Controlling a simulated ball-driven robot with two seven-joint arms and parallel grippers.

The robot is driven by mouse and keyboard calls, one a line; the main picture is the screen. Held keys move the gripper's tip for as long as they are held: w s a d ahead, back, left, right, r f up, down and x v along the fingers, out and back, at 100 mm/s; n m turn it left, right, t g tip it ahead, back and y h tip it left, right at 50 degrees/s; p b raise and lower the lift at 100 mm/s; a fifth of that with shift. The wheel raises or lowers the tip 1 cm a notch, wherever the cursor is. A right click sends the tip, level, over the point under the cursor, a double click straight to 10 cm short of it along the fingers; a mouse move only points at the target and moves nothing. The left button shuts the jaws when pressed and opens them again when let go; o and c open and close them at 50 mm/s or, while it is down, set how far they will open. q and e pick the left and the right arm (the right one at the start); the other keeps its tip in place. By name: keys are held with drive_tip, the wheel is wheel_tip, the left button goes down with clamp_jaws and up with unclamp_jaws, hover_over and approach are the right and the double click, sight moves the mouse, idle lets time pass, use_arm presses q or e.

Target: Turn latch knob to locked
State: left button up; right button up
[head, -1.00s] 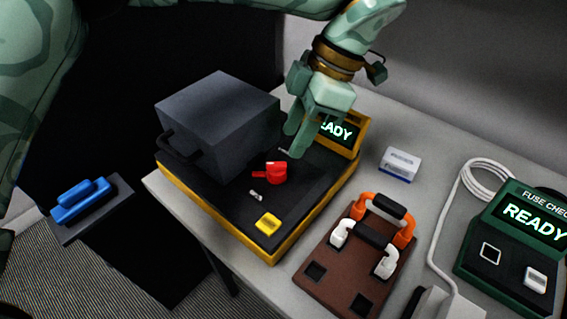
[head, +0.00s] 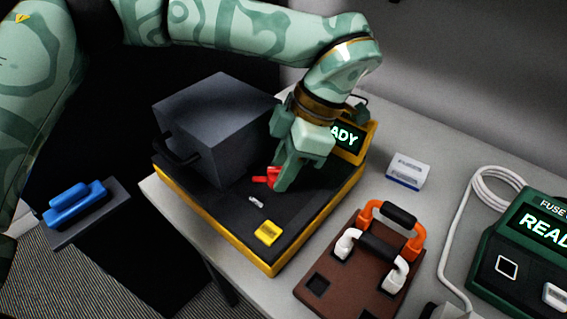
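The red latch knob (head: 264,180) sits on the dark top of a yellow-sided device (head: 224,202), beside a grey box-shaped cover (head: 216,120) with a dark handle. My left gripper (head: 278,184) comes down from above with its fingers at the knob and hides its right part. I cannot tell whether the fingers touch or grip it. A small pale mark or pin (head: 256,202) lies in front of the knob, and a yellow button (head: 269,232) is near the front corner. My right gripper does not show.
A brown board (head: 345,283) with orange (head: 412,246) and white (head: 343,243) handles stands right of the device. A small white box (head: 408,171), a white cable (head: 463,215) and a green fuse checker (head: 525,244) are farther right. A blue-handled piece (head: 75,204) is at left.

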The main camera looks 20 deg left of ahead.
use_arm(q)
drive_tip(key=shift+r+m+p, duration=0.25)
drive_tip(key=shift+m+p, duration=0.15)
drive_tip(key=shift+p, duration=0.35)
drive_tip(key=m+t+p, duration=0.1)
drive_tip(key=m+p, duration=0.1)
drive_tip(key=m+t+p, duration=0.1)
drive_tip(key=m+p, duration=0.1)
drive_tip(key=p, duration=0.1)
drive_tip(key=shift+s+d+y, duration=0.1)
drive_tip(key=shift+s+y, duration=0.1)
drive_tip(key=shift+y, duration=0.2)
drive_tip(key=shift+f+m+t+p, duration=0.15)
drive_tip(key=shift+m+t+p, duration=0.25)
drive_tip(key=shift+m+p, duration=0.95)
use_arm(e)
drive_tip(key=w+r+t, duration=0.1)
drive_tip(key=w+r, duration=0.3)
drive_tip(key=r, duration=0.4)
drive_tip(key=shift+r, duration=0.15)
use_arm(q)
drive_tip(key=shift+f, duration=0.1)
drive_tip(key=o, duration=0.7)
